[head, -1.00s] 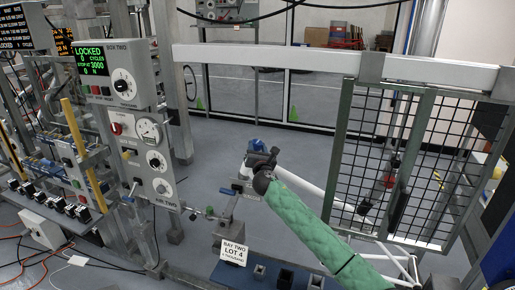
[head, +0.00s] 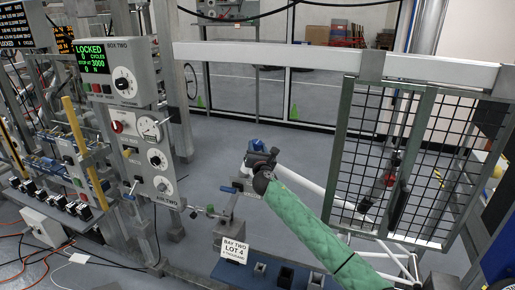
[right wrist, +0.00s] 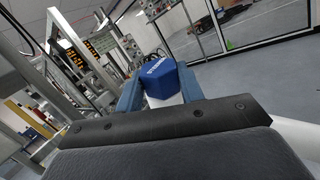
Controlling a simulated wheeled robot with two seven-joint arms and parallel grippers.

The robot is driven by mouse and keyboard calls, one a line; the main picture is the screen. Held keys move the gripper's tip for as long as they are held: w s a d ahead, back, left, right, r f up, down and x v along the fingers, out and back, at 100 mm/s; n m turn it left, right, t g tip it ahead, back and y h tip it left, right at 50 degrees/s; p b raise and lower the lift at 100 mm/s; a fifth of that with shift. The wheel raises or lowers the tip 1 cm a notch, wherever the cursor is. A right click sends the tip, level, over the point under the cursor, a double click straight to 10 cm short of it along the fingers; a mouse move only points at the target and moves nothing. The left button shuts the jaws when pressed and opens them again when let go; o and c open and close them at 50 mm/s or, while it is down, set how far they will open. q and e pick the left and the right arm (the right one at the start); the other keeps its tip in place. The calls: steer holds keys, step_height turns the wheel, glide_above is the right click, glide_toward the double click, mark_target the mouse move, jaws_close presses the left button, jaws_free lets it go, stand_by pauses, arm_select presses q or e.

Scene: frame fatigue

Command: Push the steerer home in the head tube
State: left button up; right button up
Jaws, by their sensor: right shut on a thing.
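My right gripper (head: 258,156) is at the end of the green padded arm, near the middle of the head view. It is shut on a blue block-shaped piece (right wrist: 160,80) with white lettering, which sits between its two blue fingers in the right wrist view. A white part shows just below the blue piece. The same blue piece shows as a small blue top (head: 256,145) in the head view. White frame tubes (head: 312,188) run right and down behind my arm. The gripper and arm hide the head tube area, so I cannot tell how deep the steerer sits. My left gripper is out of view.
A control panel (head: 155,165) reading LOCKED stands at left, with a horizontal rod and knob (head: 208,210) reaching toward the frame. A sign, BAY TWO LOT 4 (head: 234,250), stands at the front. Mesh guard doors (head: 365,150) stand at right. Open floor lies behind.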

steer(key=o, duration=0.9)
steer(key=shift+f, duration=0.1)
steer(key=shift+s+d+f, duration=0.1)
steer(key=shift+s+f, duration=0.15)
steer(key=shift+s, duration=0.25)
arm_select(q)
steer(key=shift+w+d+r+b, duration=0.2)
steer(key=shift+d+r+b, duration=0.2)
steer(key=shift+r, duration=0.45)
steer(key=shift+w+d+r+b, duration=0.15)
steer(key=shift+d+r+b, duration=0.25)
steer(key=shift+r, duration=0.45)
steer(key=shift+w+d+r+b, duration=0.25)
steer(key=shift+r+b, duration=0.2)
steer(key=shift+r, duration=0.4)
arm_select(e)
steer(key=shift+v, duration=3.35)
steer(key=shift+r, duration=0.1)
